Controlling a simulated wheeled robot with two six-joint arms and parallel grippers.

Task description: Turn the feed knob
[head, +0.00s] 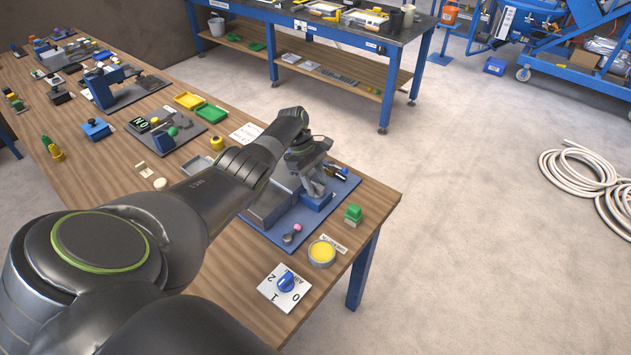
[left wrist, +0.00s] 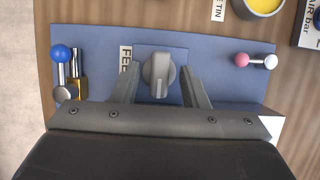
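The grey feed knob (left wrist: 159,74) sits on a square blue plate beside a label that starts with "FEE", partly covered by a finger. In the left wrist view my left gripper (left wrist: 161,80) is open, with one finger on each side of the knob and a visible gap on both sides. In the head view my left gripper (head: 316,187) points down over the blue panel (head: 262,226) near the bench's right end; the knob is hard to make out there. My right gripper is in neither view.
On the panel are a blue-ball lever (left wrist: 60,54) and a pink-ball lever (left wrist: 242,60). Nearby on the wooden bench are a yellow-filled tin (head: 321,252), a green block (head: 353,213) and a white dial plate with a blue knob (head: 286,282).

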